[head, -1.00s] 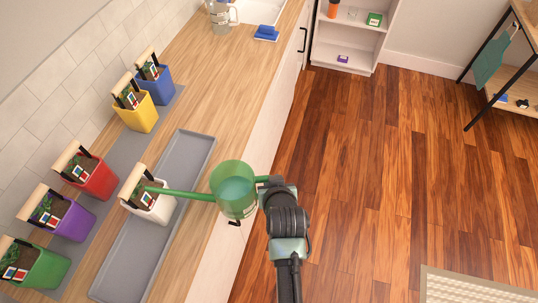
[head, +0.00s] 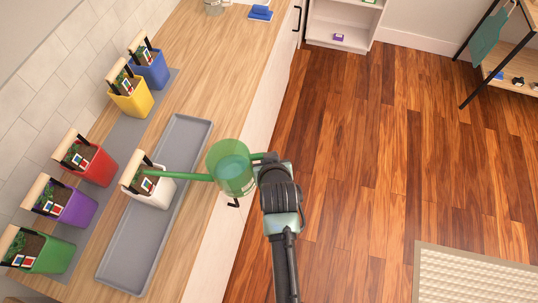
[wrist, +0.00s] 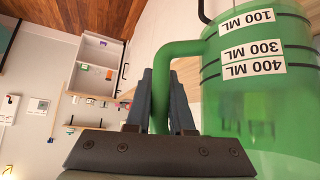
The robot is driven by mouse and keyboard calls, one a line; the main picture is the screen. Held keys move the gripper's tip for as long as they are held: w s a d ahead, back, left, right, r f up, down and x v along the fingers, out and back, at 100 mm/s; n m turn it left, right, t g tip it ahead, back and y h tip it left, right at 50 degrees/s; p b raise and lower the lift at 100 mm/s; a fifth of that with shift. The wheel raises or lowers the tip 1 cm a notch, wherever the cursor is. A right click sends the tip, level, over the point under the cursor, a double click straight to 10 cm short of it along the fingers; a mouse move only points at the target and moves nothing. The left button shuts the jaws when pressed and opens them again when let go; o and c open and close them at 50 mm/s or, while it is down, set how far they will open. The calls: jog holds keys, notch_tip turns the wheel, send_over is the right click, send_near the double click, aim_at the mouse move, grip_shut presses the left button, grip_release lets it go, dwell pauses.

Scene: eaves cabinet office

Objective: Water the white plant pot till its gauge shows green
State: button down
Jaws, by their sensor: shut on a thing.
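The white plant pot (head: 154,191) stands at the grey tray's left edge, with a plant, dark soil, a wooden-topped handle and a small coloured card. I cannot read its gauge. The translucent green watering can (head: 231,168) is held out to the right of it, with its long spout pointing left and the tip over the pot. I cannot tell whether water flows. My gripper (head: 262,164) is shut on the can's handle, also seen between the fingers in the wrist view (wrist: 161,98). That view shows upside-down 100, 300 and 400 ML labels on the can.
The grey tray (head: 190,131) lies on the wooden counter. Red (head: 98,167), purple (head: 78,209), green (head: 52,256), yellow (head: 136,103) and blue (head: 155,73) pots line the wall on the left. Open floor lies to the right, with a rug (head: 470,275).

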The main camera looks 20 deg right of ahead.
jog(key=shift+n+h, duration=0.5)
jog(key=shift+h, duration=0.3)
jog(key=shift+d+r+p, duration=0.2)
jog(key=shift+r+p, duration=1.75)
jog(key=shift+r, duration=0.8)
jog(key=shift+r+h+p, duration=0.3)
jog(key=shift+r+p, duration=0.6)
jog(key=shift+r, duration=0.2)
dwell(2.3)
jog(key=shift+a+r+g, duration=0.1)
jog(key=shift+r+g, duration=0.2)
dwell(0.8)
